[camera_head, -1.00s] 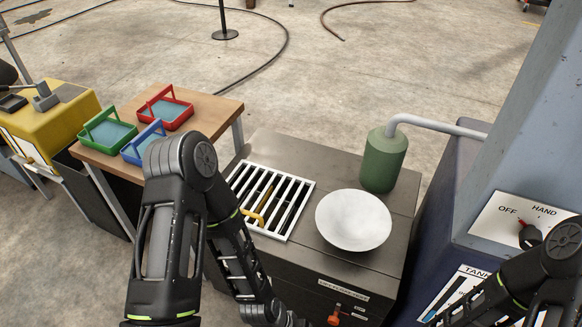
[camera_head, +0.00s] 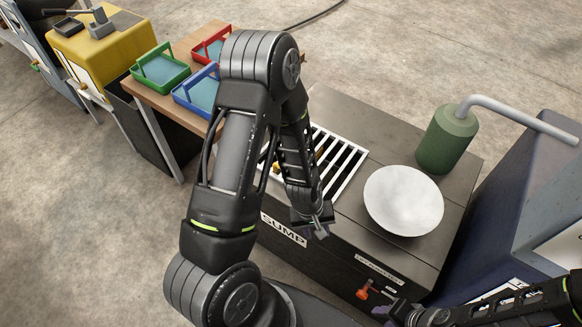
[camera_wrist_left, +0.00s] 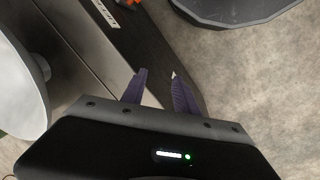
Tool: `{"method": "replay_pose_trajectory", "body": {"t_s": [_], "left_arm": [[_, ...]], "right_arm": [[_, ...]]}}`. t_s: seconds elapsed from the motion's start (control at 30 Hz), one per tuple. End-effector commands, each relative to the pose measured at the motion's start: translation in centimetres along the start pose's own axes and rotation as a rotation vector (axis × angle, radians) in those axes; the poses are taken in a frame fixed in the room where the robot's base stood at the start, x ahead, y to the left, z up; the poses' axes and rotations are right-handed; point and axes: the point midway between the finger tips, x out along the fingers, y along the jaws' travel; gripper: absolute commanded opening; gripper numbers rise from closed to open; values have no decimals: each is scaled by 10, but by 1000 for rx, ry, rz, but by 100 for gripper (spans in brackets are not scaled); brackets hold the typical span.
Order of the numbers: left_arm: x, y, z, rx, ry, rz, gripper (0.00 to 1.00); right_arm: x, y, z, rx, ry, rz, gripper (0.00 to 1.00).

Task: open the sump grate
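The sump grate (camera_head: 345,165) is a white barred frame lying flat in the top of a dark cabinet (camera_head: 395,140) labelled SUMP. My left forearm hides its left and near parts; a bit of yellow shows among the bars. My left gripper (camera_head: 320,232) hangs at the cabinet's front edge, just in front of the grate. In the left wrist view its two purple fingers (camera_wrist_left: 158,88) are apart with nothing between them, over the dark cabinet front. My right gripper (camera_head: 388,312) is low at the cabinet's front right, away from the grate; its opening is unclear.
A white bowl (camera_head: 403,200) and a green canister (camera_head: 447,140) with a grey pipe stand right of the grate. An orange lever (camera_head: 366,293) is on the cabinet front. Green, blue and red trays (camera_head: 160,70) sit on a wooden table at the left.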

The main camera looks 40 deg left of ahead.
Motion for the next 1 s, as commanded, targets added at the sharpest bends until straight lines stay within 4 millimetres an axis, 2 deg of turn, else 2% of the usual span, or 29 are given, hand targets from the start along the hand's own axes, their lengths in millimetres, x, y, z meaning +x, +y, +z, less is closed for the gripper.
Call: {"method": "replay_pose_trajectory", "body": {"t_s": [0.03,0.1,0.2,0.3,0.4,0.7,0.87,1.0], "left_arm": [[-24,-4,-45,-148,56,-11,36],[-57,-14,-95,-372,109,-17,36],[-102,-29,-144,-644,158,-3,36],[-130,-39,-168,-808,178,14,36],[-138,-42,-173,-864,180,19,36],[-135,-43,-173,-862,179,16,36],[-122,-44,-174,-861,179,14,36],[-102,-46,-177,-860,177,13,36]], "right_arm": [[-3,-1,0,0,0,0,36],[-5,-2,0,0,0,0,36],[-6,-2,0,0,0,0,36],[-7,-3,0,0,0,0,36],[-7,-3,0,0,0,0,36],[-6,-2,0,0,0,0,36],[-3,-1,0,0,0,0,36],[0,0,0,0,0,0,36]]}}
